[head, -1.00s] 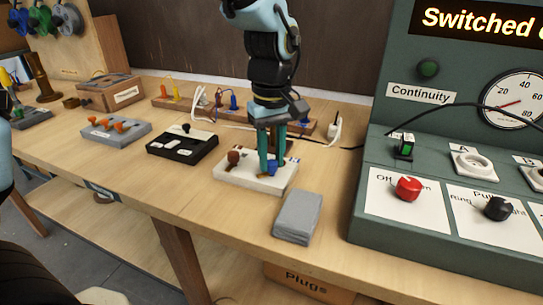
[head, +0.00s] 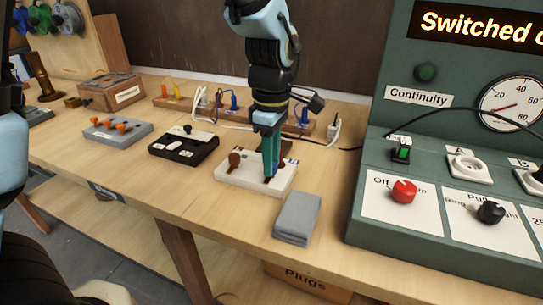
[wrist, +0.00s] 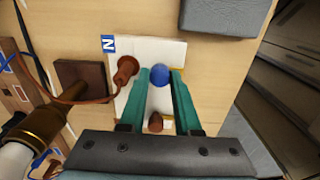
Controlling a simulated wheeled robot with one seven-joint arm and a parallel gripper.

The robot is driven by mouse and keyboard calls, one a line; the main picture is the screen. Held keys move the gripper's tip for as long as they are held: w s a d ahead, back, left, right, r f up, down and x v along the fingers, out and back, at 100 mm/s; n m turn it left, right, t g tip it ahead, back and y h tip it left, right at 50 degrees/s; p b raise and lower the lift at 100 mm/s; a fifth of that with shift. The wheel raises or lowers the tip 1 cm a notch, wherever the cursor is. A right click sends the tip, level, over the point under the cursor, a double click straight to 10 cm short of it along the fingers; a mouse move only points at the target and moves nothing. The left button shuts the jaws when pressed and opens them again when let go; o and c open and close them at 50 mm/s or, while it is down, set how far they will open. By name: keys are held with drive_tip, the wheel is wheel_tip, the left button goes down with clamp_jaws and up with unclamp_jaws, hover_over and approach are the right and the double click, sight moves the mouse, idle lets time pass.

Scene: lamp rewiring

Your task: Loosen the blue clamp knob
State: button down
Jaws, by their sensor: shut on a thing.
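The blue clamp knob (wrist: 160,75) shows in the wrist view as a round blue top between my fingertips. It sits on a white block (head: 235,177) on the workbench, and the block also shows in the wrist view (wrist: 168,50). My gripper (head: 270,178) points down onto the block, with its green fingers on either side of the knob. In the wrist view my gripper (wrist: 160,74) is shut on the knob. The fingers hide most of the knob in the head view. A brown terminal with a brown cord (wrist: 125,70) stands left of the knob.
A grey block (head: 297,218) lies in front of the white block. A black switch box (head: 184,147) stands to the left. The green test panel (head: 372,160) stands to the right. Cords and plugs (head: 303,116) lie behind my gripper.

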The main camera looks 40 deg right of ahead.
idle(0.3)
drive_tip(key=c, duration=0.9)
unclamp_jaws()
wheel_tip(320, 180, up, 11)
drive_tip(key=b, duration=0.1)
drive_tip(key=shift+f, duration=0.15)
